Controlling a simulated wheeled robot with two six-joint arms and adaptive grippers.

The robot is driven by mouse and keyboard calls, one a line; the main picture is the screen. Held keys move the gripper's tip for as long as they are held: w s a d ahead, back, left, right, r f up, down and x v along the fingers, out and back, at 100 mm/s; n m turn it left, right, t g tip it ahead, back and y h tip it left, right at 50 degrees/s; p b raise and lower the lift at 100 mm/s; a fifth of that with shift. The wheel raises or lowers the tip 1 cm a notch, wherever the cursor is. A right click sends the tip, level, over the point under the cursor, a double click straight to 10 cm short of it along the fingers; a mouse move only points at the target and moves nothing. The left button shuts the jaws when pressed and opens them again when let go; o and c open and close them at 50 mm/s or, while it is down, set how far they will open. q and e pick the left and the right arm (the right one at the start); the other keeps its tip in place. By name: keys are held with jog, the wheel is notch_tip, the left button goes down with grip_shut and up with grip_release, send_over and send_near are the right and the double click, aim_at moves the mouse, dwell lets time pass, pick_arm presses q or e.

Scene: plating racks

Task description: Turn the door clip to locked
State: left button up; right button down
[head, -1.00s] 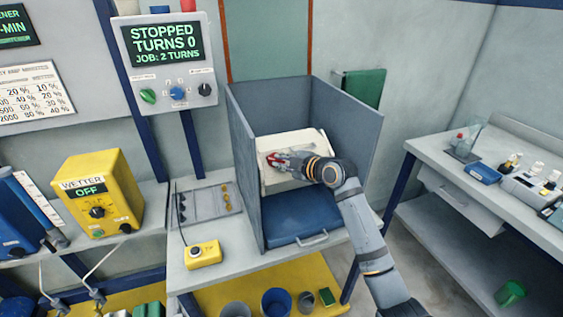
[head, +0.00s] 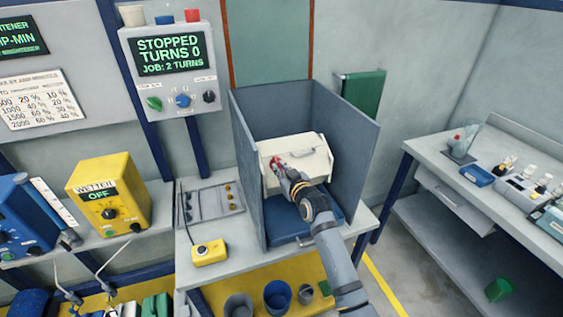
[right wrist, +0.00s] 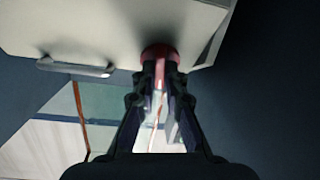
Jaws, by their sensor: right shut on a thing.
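A cream-white box (head: 302,158) sits inside the open-fronted grey enclosure. It has a metal handle, and a red clip (head: 275,162) at its left. The clip also shows as a rounded red piece in the right wrist view (right wrist: 160,52), at the box's edge. My right gripper (head: 281,169) is shut on the red clip, its two fingers on either side of it. The fingers partly hide the clip, so I cannot read whether it stands at locked. My left gripper is not in view.
Grey walls (head: 350,150) enclose the box on three sides, with a blue pad (head: 290,228) below its front. A yellow pendant (head: 209,252) and a grey tray (head: 200,203) lie to the left on the bench. A control panel reading STOPPED, TURNS 0 (head: 170,55) stands at the upper left.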

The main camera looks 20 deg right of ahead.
jog(key=shift+a+m+h+p, duration=0.1)
jog(key=shift+m+h+p, duration=0.4)
jog(key=shift+m+p, duration=0.8)
jog(key=c, duration=1.4)
grip_release()
jog(key=s+r, duration=0.2)
jog(key=s, duration=1)
